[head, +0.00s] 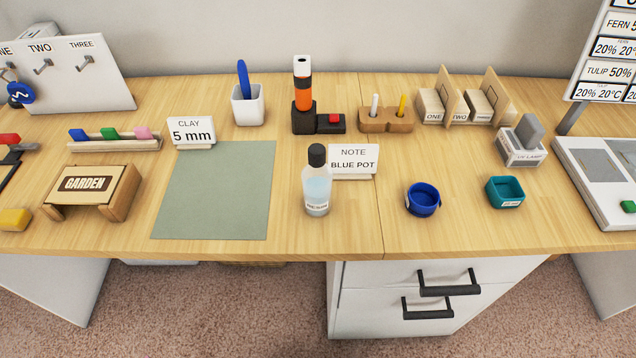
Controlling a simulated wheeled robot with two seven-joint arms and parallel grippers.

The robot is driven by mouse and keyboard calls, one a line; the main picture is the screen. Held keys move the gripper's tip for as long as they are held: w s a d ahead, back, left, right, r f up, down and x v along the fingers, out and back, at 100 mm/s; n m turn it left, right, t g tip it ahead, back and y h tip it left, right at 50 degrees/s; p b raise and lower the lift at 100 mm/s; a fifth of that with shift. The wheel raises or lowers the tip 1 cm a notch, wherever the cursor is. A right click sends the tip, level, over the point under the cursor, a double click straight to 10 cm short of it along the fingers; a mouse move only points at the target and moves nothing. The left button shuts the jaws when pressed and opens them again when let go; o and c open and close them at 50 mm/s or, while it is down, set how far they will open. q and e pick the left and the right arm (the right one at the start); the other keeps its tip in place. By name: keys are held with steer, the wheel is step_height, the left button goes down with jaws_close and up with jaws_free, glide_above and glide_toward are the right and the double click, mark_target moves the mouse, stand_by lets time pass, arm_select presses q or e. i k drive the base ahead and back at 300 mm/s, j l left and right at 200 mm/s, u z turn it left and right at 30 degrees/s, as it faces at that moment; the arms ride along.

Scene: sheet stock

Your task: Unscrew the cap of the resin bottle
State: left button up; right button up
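The resin bottle (317,189) stands upright near the front middle of the wooden table. It is clear with pale blue contents and a small label low on its front. Its black cap (317,155) sits on top of the neck. Neither of my grippers shows in the head view.
A NOTE BLUE POT card (353,163) stands right behind the bottle. A grey-green mat (215,190) lies to its left. A blue pot (423,199) and a teal box (505,192) stand to the right. The table's front edge (300,254) is close.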

mark_target(317, 183)
steer(key=k+j+z, duration=0.1)
steer(key=j+z, duration=0.2)
steer(key=k+j+z, duration=0.3)
steer(key=j, duration=0.2)
steer(key=k+j+z, duration=0.1)
steer(key=j+z, duration=0.2)
steer(key=k+j+z, duration=0.3)
steer(key=i+j, duration=0.05)
steer(key=j, duration=0.05)
